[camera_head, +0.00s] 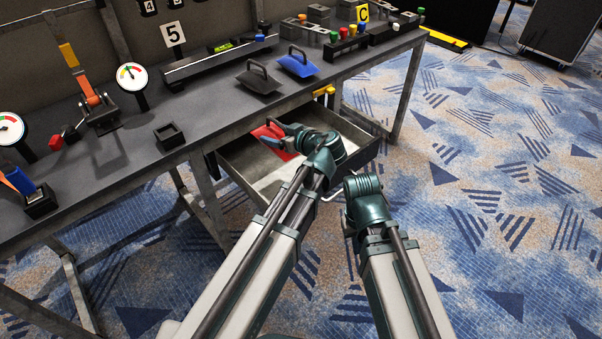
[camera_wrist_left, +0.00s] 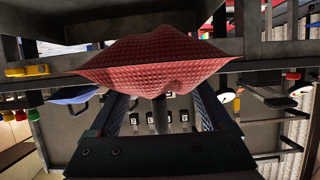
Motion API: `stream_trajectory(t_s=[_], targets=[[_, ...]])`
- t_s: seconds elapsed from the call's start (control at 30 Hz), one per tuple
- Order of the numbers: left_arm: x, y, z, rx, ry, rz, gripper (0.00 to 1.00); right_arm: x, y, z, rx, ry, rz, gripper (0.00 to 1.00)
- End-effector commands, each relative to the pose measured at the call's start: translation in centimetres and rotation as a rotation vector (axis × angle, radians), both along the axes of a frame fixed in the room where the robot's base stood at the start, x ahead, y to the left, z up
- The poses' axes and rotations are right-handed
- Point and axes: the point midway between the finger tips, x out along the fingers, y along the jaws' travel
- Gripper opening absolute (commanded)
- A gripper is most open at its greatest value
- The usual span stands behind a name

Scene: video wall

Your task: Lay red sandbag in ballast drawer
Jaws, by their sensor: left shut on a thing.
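The red sandbag (camera_head: 266,133) hangs from my left gripper (camera_head: 290,132) over the back left part of the open drawer (camera_head: 262,183) in the head view. In the left wrist view the sandbag (camera_wrist_left: 155,62) fills the upper middle, its textured underside broad and slightly sagging. The left fingers (camera_wrist_left: 160,115) are shut on its handle, which is mostly hidden.
The bench (camera_head: 215,125) runs above the drawer. A black sandbag (camera_head: 259,78) and a blue sandbag (camera_head: 298,62) lie on it near the front edge. A small black open box (camera_head: 169,136) and gauges (camera_head: 132,76) stand left.

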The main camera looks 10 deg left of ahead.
Motion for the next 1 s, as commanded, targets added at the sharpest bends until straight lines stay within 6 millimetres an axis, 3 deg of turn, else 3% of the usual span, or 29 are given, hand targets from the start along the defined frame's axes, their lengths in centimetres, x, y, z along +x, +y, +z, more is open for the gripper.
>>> stream_trajectory(t_s=[0.1, 0.53, 1.0], targets=[[0.2, -0.4, -1.0, 0.005, -0.002, 0.0, 0.0, 0.0, 0.0, -1.1, 0.0, 0.0, 0.0, 0.0], [0.3, -0.6, -1.9, 0.005, -0.003, 0.0, 0.0, 0.0, 0.0, -2.0, -0.001, 0.0, 0.0, 0.0], [0.3, -0.6, -7.4, 0.005, -0.002, 0.0, 0.0, 0.1, -0.1, -7.5, -0.004, -0.003, 0.006, 0.0]])
